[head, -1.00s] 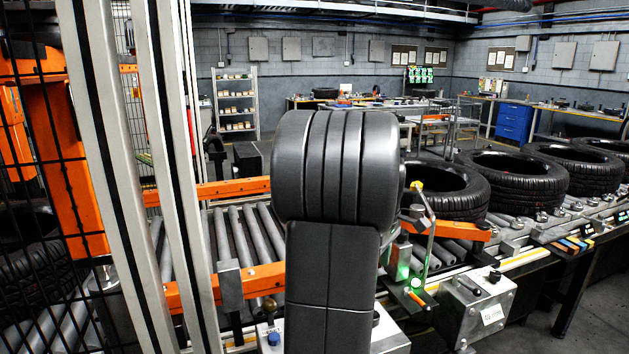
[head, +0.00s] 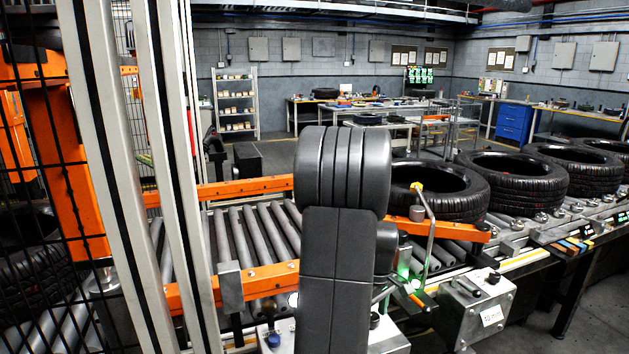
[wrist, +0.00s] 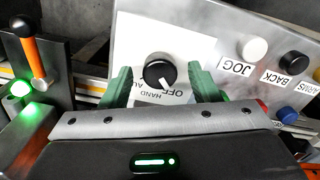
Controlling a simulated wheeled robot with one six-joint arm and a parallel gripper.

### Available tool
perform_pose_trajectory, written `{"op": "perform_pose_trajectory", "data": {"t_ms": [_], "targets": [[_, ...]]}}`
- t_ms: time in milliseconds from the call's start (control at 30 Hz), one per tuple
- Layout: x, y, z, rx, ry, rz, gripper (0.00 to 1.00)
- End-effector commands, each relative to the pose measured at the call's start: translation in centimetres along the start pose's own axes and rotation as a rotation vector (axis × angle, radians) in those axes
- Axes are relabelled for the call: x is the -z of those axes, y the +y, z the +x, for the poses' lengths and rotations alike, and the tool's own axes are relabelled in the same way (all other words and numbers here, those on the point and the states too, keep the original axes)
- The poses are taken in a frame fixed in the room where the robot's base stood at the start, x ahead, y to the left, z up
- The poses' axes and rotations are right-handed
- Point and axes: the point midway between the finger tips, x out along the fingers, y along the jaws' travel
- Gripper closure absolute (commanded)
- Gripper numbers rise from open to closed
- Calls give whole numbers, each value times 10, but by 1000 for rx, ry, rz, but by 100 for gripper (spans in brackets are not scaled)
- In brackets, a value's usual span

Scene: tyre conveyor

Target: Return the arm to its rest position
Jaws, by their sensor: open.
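My gripper (wrist: 163,82) shows in the wrist view with its two green fingers spread and nothing held between them. A black rotary knob (wrist: 160,73) on a metal control panel (wrist: 190,32) appears between the fingers. Its label reads HAND, OFF and a partly hidden AU. I cannot tell how far the fingertips are from the panel. In the head view my dark arm (head: 341,170) stands raised in the middle and hides my gripper.
A white button (wrist: 252,47) marked JOG and a black button (wrist: 294,63) marked BACK are right of the knob. An orange-handled lever (wrist: 31,55) stands left. In the head view, tyres (head: 512,178) lie on the roller conveyor (head: 255,238), and grey posts (head: 180,150) stand left.

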Motion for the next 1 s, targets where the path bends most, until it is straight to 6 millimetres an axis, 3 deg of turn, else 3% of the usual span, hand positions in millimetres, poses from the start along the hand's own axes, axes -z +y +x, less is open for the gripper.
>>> {"op": "perform_pose_trajectory", "data": {"t_ms": [1000], "targets": [[0,-1,-1,0,0,841,44]]}}
